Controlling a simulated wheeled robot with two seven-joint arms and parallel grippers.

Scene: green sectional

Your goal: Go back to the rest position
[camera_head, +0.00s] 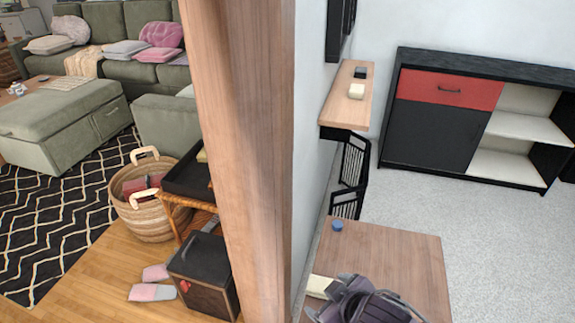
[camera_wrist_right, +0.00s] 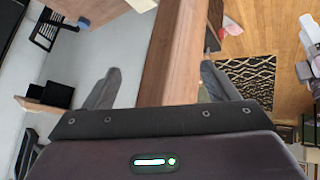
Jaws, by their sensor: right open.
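My right gripper (camera_wrist_right: 160,68) shows in the right wrist view with its two grey fingers spread wide apart. Nothing is held between them. A wooden post (camera_wrist_right: 172,62) runs through the gap between the fingers in the picture; I cannot tell how near it is. My left gripper is not in view.
The thick wooden post (camera_head: 255,150) fills the middle of the head view. Left of it are a woven basket (camera_head: 150,225), a black box (camera_head: 205,265) and a green ottoman (camera_head: 60,125). Right are a wooden table (camera_head: 400,255), a wall shelf (camera_head: 345,105) and a cabinet (camera_head: 430,125).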

